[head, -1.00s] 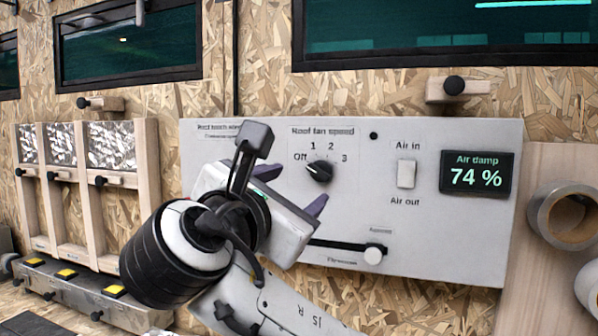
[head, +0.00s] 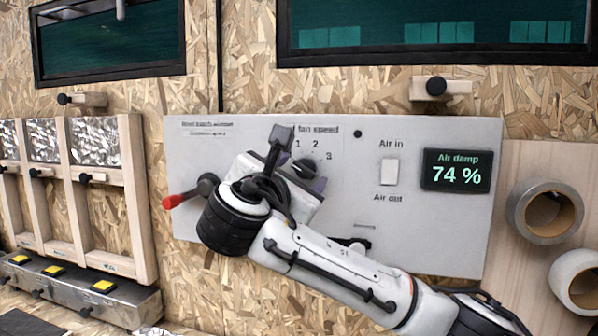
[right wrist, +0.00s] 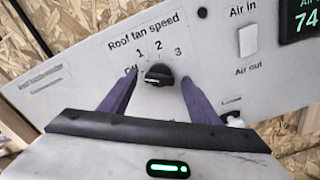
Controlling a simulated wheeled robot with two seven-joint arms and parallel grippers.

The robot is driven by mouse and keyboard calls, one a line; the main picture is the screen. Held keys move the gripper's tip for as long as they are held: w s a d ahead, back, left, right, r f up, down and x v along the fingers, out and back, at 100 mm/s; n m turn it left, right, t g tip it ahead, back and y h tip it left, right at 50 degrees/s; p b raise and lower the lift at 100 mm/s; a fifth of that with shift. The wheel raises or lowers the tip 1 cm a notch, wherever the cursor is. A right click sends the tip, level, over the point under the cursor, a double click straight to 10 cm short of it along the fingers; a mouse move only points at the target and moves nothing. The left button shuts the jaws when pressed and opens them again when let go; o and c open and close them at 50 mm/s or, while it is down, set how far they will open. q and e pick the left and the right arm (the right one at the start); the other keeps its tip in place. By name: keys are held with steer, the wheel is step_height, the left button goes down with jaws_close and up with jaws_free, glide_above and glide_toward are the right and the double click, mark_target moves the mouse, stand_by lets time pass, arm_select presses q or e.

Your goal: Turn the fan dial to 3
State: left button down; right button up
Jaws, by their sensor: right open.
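The fan dial (head: 304,167) is a round black knob on the pale panel, under the "Roof fan speed" label. In the right wrist view the dial (right wrist: 158,76) shows whole, with 1, 2 and 3 around it and "Off" partly covered by a finger. I cannot tell how far the fingertips are from the panel. My left gripper is not in view.
The panel (head: 450,235) also carries an air switch (head: 390,171), an "Air damp" display (head: 458,171) reading 74 % and a red-tipped lever (head: 180,199) left of my gripper. Tape rolls (head: 545,212) are at the right. Yellow buttons (head: 103,286) are at the lower left.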

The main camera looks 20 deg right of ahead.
steer(key=c, duration=1.1)
steer(key=shift+o, duration=0.2)
